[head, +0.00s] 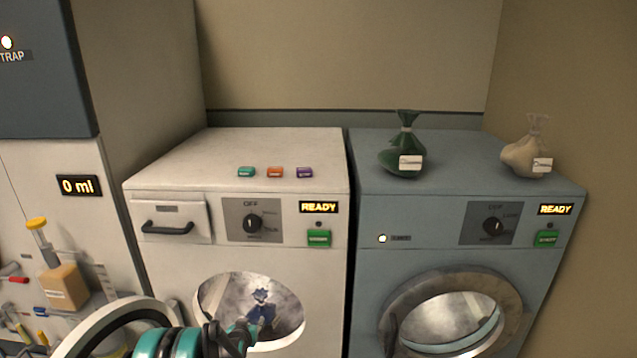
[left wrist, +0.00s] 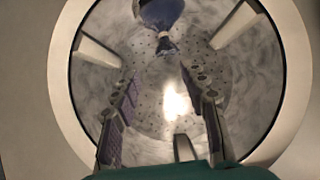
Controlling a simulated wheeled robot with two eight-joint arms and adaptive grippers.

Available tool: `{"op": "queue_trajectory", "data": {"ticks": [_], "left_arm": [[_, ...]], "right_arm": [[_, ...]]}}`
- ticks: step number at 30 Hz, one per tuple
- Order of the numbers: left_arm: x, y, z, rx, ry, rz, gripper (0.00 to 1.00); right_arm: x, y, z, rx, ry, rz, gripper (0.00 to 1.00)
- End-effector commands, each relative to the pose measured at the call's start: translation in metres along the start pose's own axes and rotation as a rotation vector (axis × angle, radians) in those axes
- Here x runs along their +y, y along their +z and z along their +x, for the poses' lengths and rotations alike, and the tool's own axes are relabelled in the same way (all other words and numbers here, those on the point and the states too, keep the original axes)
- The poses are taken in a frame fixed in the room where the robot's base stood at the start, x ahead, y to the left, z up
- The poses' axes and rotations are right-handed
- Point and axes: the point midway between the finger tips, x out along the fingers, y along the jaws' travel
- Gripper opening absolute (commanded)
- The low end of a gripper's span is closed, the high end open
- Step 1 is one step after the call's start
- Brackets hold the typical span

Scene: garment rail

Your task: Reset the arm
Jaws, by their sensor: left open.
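My left arm reaches in from the bottom left of the head view. Its gripper (head: 247,331) is at the round opening of the white washing machine (head: 170,270). In the left wrist view the gripper (left wrist: 163,88) is open, with its two fingers apart and nothing between them. A blue bundle with a tied neck (left wrist: 163,22) lies in the drum beyond the fingers; it also shows in the head view (head: 262,302). The fingers look apart from it. My right gripper is not in view.
The white machine's open round door (head: 95,328) is at the lower left. A blue-grey machine (head: 400,262) stands at right with a green bag (head: 403,145) and a beige bag (head: 524,158) on top. Small coloured blocks (head: 275,172) lie on the white machine.

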Motion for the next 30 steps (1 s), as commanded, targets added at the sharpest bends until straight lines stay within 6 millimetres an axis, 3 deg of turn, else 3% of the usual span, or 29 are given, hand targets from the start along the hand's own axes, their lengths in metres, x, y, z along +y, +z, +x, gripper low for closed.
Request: {"op": "queue_trajectory", "data": {"ticks": [5, 9, 15, 23, 30], "left_arm": [[0.007, -0.035, -0.043, -0.037, 0.005, 0.001, 0.44], [0.014, -0.064, -0.097, -0.082, 0.01, 0.003, 0.44], [0.025, -0.084, -0.185, -0.152, 0.016, 0.004, 0.44], [0.036, -0.07, -0.3, -0.24, 0.017, 0.006, 0.44], [0.041, -0.022, -0.394, -0.321, 0.014, 0.008, 0.44]], "right_arm": [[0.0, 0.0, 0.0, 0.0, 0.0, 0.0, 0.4], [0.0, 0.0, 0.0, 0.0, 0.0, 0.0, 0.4], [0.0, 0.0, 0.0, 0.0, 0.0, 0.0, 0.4], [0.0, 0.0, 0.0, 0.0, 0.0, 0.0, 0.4], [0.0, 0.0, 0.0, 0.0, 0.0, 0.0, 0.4]]}}
